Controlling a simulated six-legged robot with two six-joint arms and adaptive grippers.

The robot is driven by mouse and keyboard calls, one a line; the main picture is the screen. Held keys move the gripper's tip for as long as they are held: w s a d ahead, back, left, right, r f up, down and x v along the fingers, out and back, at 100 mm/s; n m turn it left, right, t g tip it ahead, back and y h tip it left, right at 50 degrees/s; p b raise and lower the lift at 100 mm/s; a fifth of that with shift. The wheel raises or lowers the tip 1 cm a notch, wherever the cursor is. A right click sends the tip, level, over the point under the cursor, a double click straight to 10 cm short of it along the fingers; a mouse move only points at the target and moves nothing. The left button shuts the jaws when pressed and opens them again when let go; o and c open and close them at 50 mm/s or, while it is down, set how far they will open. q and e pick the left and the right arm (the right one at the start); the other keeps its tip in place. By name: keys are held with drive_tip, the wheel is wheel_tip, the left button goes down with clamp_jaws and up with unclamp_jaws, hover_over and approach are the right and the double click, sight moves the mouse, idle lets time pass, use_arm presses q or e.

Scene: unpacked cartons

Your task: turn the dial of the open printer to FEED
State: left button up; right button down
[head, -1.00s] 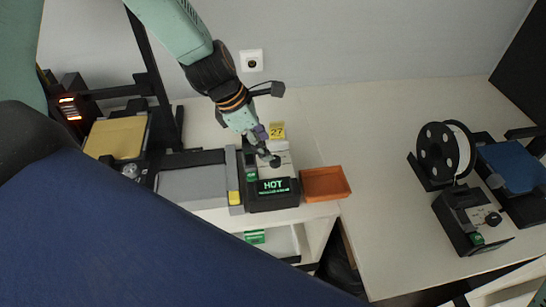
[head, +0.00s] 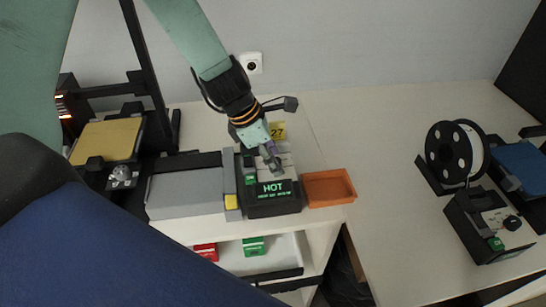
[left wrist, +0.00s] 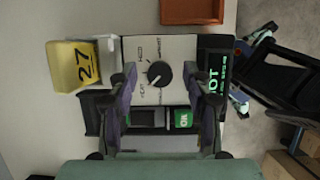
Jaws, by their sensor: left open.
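The printer's control box (head: 270,205) stands on the left part of the bench, its green display reading HOT. Its black round dial (left wrist: 158,73) sits on a pale panel (left wrist: 180,50) with words around it; the white mark seems to point to the lower left in the left wrist view. I cannot read every label surely. My left gripper (head: 270,163) is above this panel, pointing down. In the left wrist view its open fingers (left wrist: 167,78) stand on either side of the dial, apart from it. In the head view the gripper hides the dial. My right gripper is out of view.
An orange tray (head: 328,187) lies right of the box. A yellow 27 tag (head: 277,130) stands behind it. The open-frame printer's gold bed (head: 106,141) is at left. Another printer with a blue bed (head: 518,166), a spool (head: 446,150) and its own control box (head: 480,228) stands at right.

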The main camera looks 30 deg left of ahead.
use_arm(q)
drive_tip(key=shift+s+r, duration=0.2)
drive_tip(key=shift+s, duration=0.15)
drive_tip(key=shift+c, duration=1)
drive_tip(key=shift+w+f, duration=0.25)
drive_tip(key=shift+w, duration=0.25)
drive_tip(key=c, duration=0.5)
drive_tip(key=shift+s+r, duration=0.1)
drive_tip(key=shift+s, duration=0.05)
clamp_jaws()
